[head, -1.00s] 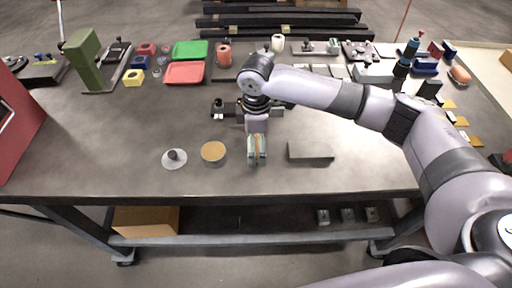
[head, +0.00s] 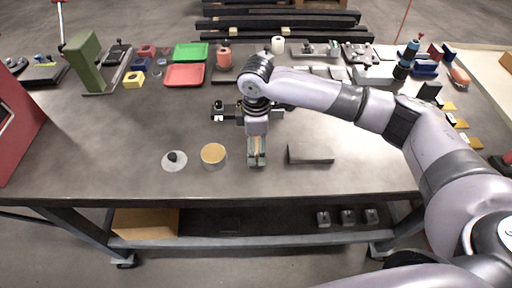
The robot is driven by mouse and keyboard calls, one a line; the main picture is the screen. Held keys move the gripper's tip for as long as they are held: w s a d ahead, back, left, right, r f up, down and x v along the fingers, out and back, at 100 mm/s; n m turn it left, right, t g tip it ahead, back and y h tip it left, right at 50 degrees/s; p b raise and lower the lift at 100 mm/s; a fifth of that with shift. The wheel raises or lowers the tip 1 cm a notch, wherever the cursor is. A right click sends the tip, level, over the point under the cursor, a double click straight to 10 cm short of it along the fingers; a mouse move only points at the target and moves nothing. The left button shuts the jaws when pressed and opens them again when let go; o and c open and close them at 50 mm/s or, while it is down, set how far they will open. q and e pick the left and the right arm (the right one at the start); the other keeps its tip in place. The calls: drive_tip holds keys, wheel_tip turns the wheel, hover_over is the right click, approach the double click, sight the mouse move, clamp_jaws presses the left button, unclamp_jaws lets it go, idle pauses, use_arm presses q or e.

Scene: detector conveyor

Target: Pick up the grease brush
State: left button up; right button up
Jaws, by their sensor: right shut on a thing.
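My right gripper (head: 257,162) points down over the front middle of the workbench (head: 110,140). Its jaws are shut on a thin tan piece, taken to be the grease brush (head: 257,147), of which only a sliver shows between the fingers. The fingers hide the rest, and I cannot tell whether it is clear of the bench top. My left gripper is not in view.
A round tin with a tan top (head: 213,153) and a grey disc with a dark knob (head: 174,160) lie just left of the gripper. Trays (head: 185,74) and tools line the back.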

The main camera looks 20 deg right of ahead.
drive_tip(key=shift+r, duration=0.1)
wheel_tip(320, 180, up, 20)
drive_tip(key=b, duration=0.2)
drive_tip(key=o, duration=0.7)
drive_tip(key=c, duration=0.5)
